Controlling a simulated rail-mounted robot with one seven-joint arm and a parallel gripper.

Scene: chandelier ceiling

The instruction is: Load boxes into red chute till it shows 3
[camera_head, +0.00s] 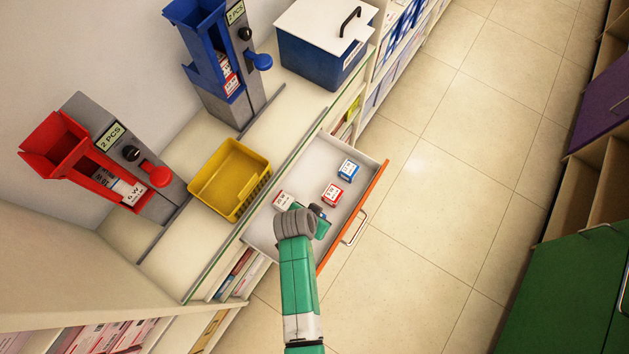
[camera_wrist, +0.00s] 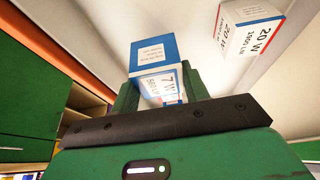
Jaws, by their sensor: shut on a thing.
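The red chute (camera_head: 56,145) sits on a grey dispenser at the left; its display (camera_head: 110,136) reads 2 PCS, and white boxes (camera_head: 127,189) show in its lower slot. In the wrist view, my gripper (camera_wrist: 160,92) is shut on a blue-and-white box (camera_wrist: 158,84) marked 7 W. In the head view, my gripper (camera_head: 319,222) is over the open drawer (camera_head: 317,158), and the held box is mostly hidden. In the drawer are a white box (camera_head: 284,201), a red-and-white box (camera_head: 332,193) and a blue-and-white box (camera_head: 348,169). A 20 W box (camera_wrist: 247,28) shows in the wrist view.
A blue chute (camera_head: 205,55) stands on another dispenser, also reading 2 PCS. A yellow basket (camera_head: 231,178) stands on the counter between the red dispenser and the drawer. A blue bin with a white lid (camera_head: 323,25) is at the back. The floor to the right is clear.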

